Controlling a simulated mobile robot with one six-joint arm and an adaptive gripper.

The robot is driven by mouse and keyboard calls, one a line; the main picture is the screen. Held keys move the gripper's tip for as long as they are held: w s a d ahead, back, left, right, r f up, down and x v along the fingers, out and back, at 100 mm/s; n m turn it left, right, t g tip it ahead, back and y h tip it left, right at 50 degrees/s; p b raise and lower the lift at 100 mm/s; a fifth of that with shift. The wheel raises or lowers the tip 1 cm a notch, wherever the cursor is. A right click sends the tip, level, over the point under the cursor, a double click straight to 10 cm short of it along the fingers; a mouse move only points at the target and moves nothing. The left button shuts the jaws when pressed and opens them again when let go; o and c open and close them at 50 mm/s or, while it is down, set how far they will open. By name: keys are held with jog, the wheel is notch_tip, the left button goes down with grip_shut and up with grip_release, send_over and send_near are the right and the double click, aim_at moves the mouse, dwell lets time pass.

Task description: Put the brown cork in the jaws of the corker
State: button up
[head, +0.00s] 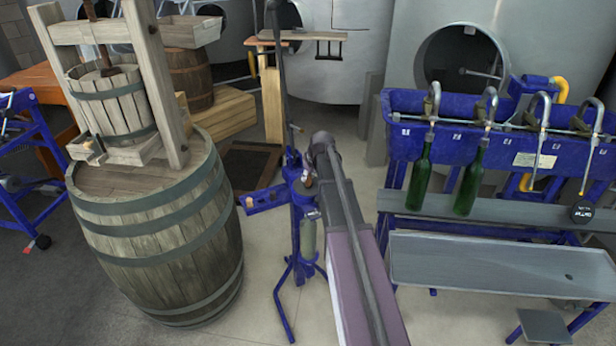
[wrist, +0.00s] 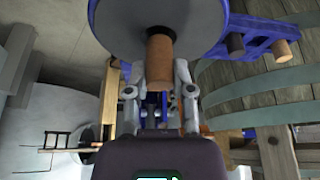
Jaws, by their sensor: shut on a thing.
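The brown cork (wrist: 159,52) is between the fingertips of my gripper (wrist: 160,66) in the wrist view, shut on it. The cork's end overlaps a round grey plate (wrist: 118,22), apparently part of the corker; I cannot tell whether it touches the plate or sits in the jaws. In the head view the blue corker (head: 299,225) stands upright on splayed legs, and my gripper (head: 309,178) is at its upper part. My arm partly hides the corker, and its jaws are not clear to see.
A blue side bracket (head: 265,199) on the corker holds another brown cork (wrist: 282,50) and a dark one (wrist: 235,45). A large barrel (head: 165,235) carrying a wooden press stands left. A blue filler (head: 455,125) with two green bottles stands right.

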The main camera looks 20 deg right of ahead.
jog(key=shift+f+b, duration=0.85)
jog(key=shift+f, duration=0.05)
dwell(0.5)
jog(key=o, duration=0.8)
jog(key=shift+c, duration=0.2)
jog(key=shift+r, duration=0.2)
